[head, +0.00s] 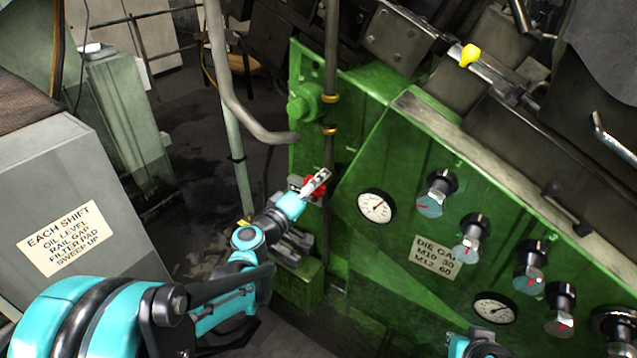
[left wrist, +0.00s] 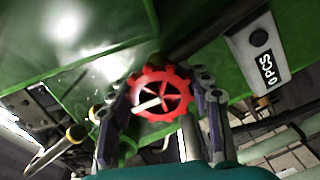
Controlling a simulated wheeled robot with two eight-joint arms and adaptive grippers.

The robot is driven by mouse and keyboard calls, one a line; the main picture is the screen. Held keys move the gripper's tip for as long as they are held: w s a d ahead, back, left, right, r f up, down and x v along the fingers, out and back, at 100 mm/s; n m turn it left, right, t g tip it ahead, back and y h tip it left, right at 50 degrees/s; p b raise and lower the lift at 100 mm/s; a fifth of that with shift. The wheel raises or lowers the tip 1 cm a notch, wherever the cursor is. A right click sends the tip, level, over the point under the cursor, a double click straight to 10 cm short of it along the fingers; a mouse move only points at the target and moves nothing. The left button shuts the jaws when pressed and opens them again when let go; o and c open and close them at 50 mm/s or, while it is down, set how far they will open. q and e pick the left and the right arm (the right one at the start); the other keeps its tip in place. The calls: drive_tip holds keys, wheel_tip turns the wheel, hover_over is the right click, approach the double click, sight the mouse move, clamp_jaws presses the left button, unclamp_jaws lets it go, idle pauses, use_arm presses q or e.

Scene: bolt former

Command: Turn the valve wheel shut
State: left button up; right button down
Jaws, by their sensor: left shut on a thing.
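The red valve wheel (left wrist: 160,92) shows in the middle of the left wrist view, between the two fingers of my left gripper (left wrist: 165,105). One finger lies on each side of its rim, and the gripper is shut on it. In the head view only bits of the red wheel (head: 313,188) show at the green machine's left part, behind my left gripper (head: 318,182). My right gripper is not clearly seen; only a turquoise part of my right arm shows at the bottom edge of the head view.
The green machine panel (head: 400,160) carries a gauge (head: 376,207) and several knobs to the right of the wheel. A vertical pipe (head: 330,60) runs close by the wheel. A grey cabinet (head: 70,200) with a sign stands at the left. Dark floor lies between.

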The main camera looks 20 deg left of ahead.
use_arm(q)
drive_tip(key=shift+m, duration=1.7)
drive_tip(key=o, duration=0.9)
drive_tip(key=shift+s, duration=0.1)
drive_tip(key=v, duration=1.1)
drive_tip(key=shift+s+a, duration=0.15)
drive_tip(key=shift+s, duration=0.25)
